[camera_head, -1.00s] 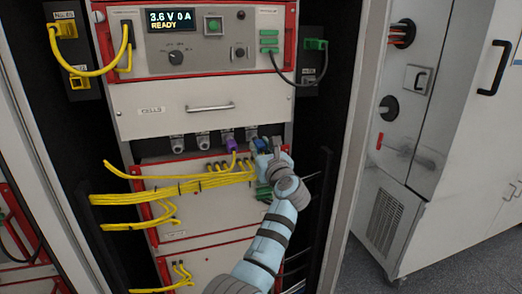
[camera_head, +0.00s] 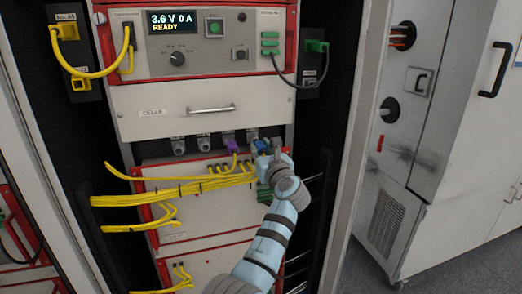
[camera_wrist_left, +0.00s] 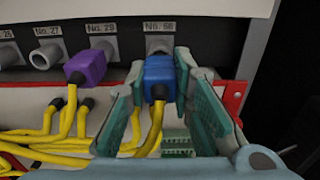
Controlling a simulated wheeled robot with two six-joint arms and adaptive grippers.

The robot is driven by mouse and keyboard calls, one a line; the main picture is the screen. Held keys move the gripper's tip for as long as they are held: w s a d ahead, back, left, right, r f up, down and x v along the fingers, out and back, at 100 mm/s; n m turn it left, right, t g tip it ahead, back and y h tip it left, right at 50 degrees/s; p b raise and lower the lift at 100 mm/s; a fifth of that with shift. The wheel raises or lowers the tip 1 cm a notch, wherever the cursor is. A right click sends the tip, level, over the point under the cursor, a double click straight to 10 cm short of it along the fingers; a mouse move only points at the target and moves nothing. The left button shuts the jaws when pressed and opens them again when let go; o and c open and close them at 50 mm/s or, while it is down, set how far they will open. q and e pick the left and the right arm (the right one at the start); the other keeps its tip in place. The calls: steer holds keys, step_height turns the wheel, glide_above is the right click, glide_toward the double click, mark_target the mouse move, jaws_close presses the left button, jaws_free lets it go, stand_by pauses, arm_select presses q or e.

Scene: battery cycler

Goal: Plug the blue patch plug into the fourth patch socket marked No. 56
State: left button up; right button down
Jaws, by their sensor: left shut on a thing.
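The blue patch plug (camera_wrist_left: 158,78) has yellow leads running down from it; it also shows in the head view (camera_head: 262,146). My left gripper (camera_wrist_left: 158,92) is shut on it, with a green-padded finger on each side. The fourth patch socket (camera_wrist_left: 160,45), under the label No. 56, is the rightmost of the grey sockets. The plug is right in front of it and hides its lower part. I cannot tell whether the plug is seated or only close to the socket. The left gripper also shows in the head view (camera_head: 270,165). My right gripper is not in view.
A purple plug (camera_wrist_left: 86,68) is at the socket just left, No. 29. An empty socket (camera_wrist_left: 45,56) is at No. 27. Yellow cables (camera_head: 200,186) hang in front of the lower panel. The cells drawer (camera_head: 205,109) is above the sockets, the dark rack side to the right.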

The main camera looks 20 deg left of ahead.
arm_select(q)
steer(key=shift+b+x, duration=1.05)
steer(key=shift+x, duration=0.15)
stand_by(0.4)
steer(key=o, duration=0.9)
steer(key=shift+o, duration=0.2)
steer(key=shift+s+d, duration=0.1)
steer(key=shift+s, duration=0.05)
